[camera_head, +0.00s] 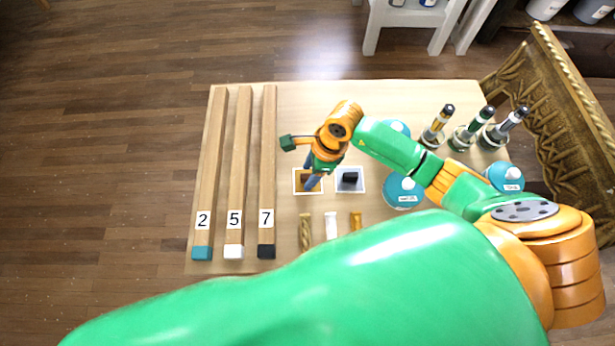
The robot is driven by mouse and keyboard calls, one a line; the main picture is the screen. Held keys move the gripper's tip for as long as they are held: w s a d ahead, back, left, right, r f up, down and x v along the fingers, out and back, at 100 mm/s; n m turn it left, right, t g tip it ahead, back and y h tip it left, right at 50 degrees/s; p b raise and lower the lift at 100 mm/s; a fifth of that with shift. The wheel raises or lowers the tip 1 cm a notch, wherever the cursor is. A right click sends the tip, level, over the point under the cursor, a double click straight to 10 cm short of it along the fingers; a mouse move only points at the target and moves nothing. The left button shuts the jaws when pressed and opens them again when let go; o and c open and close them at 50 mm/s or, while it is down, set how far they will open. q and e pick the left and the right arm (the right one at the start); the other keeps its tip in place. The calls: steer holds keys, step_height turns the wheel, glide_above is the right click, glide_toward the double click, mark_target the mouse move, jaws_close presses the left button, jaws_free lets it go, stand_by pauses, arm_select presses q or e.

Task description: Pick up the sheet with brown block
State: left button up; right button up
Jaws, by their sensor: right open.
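A small white-edged sheet (298,192) with a brown patch or block on it lies on the table near the middle. I cannot tell the block apart from the sheet's face. My right gripper (311,183) points down over this sheet, its dark blue fingers covering the right part. It is open, and I see nothing between its fingers. Whether the fingertips touch the sheet is unclear. A second white-edged sheet (343,187) with a black block (350,177) lies just to the right. My left gripper is out of view.
Three long wooden bars (236,170) marked 2, 5 and 7 lie at the left of the light wooden table (300,100). Small tubes (331,226) lie in front. Blue round dishes (403,197) and dark-topped bottles (467,130) stand at right. My large green arm link covers the front.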

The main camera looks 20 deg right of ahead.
mark_target(304, 176)
steer(key=shift+f, duration=0.1)
jaws_close()
steer(key=shift+r, duration=0.3)
steer(key=v, duration=0.3)
steer(key=shift+w+a, duration=0.1)
steer(key=shift+a, duration=0.15)
steer(key=s+d+r+p, duration=0.3)
steer(key=s+r+p, duration=0.4)
steer(key=s, duration=0.6)
steer(key=v, duration=0.2)
steer(key=shift+s+r+p, duration=0.25)
steer(key=shift+r+p, duration=0.05)
steer(key=shift+r, duration=0.05)
